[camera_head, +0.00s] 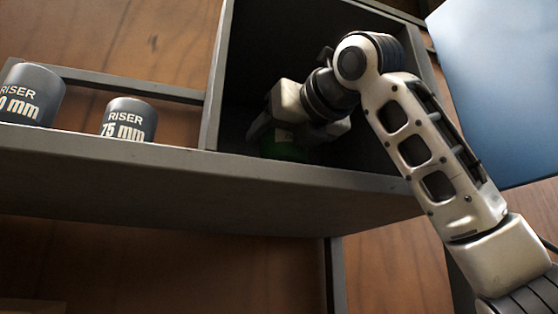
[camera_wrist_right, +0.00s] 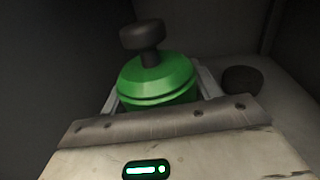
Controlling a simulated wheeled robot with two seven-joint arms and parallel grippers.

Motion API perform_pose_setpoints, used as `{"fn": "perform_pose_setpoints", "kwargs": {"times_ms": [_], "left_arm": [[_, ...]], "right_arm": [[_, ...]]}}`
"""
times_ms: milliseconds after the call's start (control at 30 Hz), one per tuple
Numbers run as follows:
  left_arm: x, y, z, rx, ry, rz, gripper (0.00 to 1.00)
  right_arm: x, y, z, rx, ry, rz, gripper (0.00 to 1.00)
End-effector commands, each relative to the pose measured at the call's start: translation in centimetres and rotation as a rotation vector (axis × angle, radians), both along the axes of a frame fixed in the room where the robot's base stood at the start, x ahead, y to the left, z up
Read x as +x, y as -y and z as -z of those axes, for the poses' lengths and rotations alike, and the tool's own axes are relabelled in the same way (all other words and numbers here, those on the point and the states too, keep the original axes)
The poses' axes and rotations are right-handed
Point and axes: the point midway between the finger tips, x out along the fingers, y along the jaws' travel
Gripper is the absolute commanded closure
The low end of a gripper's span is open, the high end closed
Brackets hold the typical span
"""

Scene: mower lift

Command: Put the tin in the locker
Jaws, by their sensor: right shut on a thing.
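The tin is green with a dark knob on its lid. In the right wrist view the tin (camera_wrist_right: 158,78) sits between the fingers of my right gripper (camera_wrist_right: 155,95), which is shut on it. In the head view only a dim green part of the tin (camera_head: 284,150) shows below my right gripper (camera_head: 298,132). The gripper and tin are inside the open dark grey locker (camera_head: 250,70), close to its floor. I cannot tell whether the tin touches the floor. My left gripper is not in view.
Two grey riser cylinders, one marked 75 mm (camera_head: 128,118) and another (camera_head: 32,95), stand on the shelf left of the locker. A dark round object (camera_wrist_right: 241,79) is right of the tin in the wrist view. A blue panel (camera_head: 505,80) is at the right.

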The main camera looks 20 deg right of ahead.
Motion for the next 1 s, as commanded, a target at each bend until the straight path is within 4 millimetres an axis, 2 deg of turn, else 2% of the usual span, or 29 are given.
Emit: {"fn": "perform_pose_setpoints", "kwargs": {"times_ms": [333, 733, 767, 800, 833, 1000], "left_arm": [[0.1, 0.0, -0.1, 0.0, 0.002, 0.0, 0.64], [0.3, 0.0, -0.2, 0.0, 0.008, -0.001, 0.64], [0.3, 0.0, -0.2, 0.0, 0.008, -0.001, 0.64], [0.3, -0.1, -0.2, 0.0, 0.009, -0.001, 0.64], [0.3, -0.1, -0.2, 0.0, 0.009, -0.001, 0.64], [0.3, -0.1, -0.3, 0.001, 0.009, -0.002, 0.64]], "right_arm": [[-0.1, 0.1, 3.5, 0.001, 0.004, 0.0, 0.8], [-0.1, 0.1, 4.0, 0.002, 0.005, 0.0, 0.8], [-0.1, 0.0, 4.2, 0.0, 0.001, 0.0, 0.35], [-0.1, 0.0, 4.1, 0.0, 0.001, 0.0, 0.24], [-0.1, 0.0, 4.1, 0.0, 0.001, 0.0, 0.16], [-0.1, 0.0, 4.1, 0.0, 0.001, 0.0, 0.16]]}}
